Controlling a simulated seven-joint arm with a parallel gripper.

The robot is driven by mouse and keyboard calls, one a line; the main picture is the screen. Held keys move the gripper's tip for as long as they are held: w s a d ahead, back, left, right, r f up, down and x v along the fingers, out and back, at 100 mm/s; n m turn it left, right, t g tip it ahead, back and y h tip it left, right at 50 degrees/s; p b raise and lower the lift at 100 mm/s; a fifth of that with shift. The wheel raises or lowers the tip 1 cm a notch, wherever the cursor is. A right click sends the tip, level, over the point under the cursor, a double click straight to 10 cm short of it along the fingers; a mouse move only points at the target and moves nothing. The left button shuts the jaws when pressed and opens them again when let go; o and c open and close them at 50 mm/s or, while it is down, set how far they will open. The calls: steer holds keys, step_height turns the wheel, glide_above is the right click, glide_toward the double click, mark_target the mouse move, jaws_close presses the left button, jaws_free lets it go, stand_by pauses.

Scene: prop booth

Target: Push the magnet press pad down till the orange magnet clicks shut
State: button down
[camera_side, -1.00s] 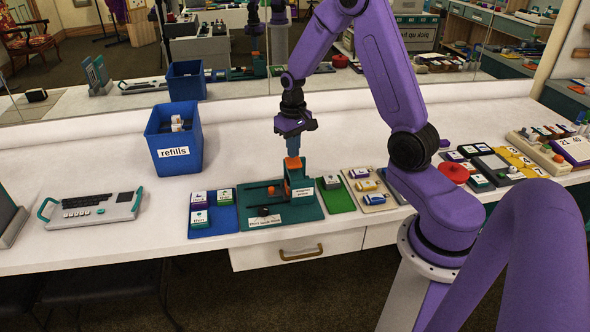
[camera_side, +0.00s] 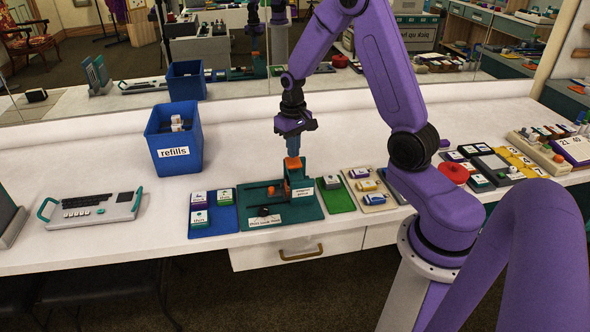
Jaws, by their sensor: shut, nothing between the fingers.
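The magnet press (camera_side: 298,186) is a dark teal upright on a dark green base plate (camera_side: 262,212). An orange block (camera_side: 293,163) shows at its top, directly under my gripper (camera_side: 293,153). My gripper points straight down with its fingers shut and nothing between them. Its fingertips are at or just above the orange block; I cannot tell whether they touch. A small orange part (camera_side: 271,190) shows low on the base to the left of the upright. Whether the magnet is shut is too small to tell.
A blue mat (camera_side: 228,226) with several small boxes lies left of the press. A green mat (camera_side: 338,203) and a beige tray (camera_side: 379,203) lie right. A blue refills bin (camera_side: 160,138) stands behind left. The white table between bin and press is clear.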

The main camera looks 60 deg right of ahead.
steer(key=shift+f, duration=1.5)
steer(key=shift+r, duration=3.8)
steer(key=shift+a, duration=0.1)
steer(key=s+a+r+n, duration=0.2)
steer(key=s+a+n, duration=0.15)
steer(key=a, duration=0.35)
steer(key=s+a+r+n, duration=0.3)
steer(key=s+a, duration=0.2)
steer(key=a, duration=0.3)
steer(key=s+a+r+n, duration=0.1)
steer(key=s+n, duration=0.3)
steer(key=s, duration=0.5)
steer(key=s+a+n, duration=0.3)
steer(key=s+n, duration=0.2)
steer(key=s, duration=0.4)
steer(key=shift+s+a+r, duration=0.2)
steer(key=shift+s+r, duration=0.05)
steer(key=shift+r, duration=0.15)
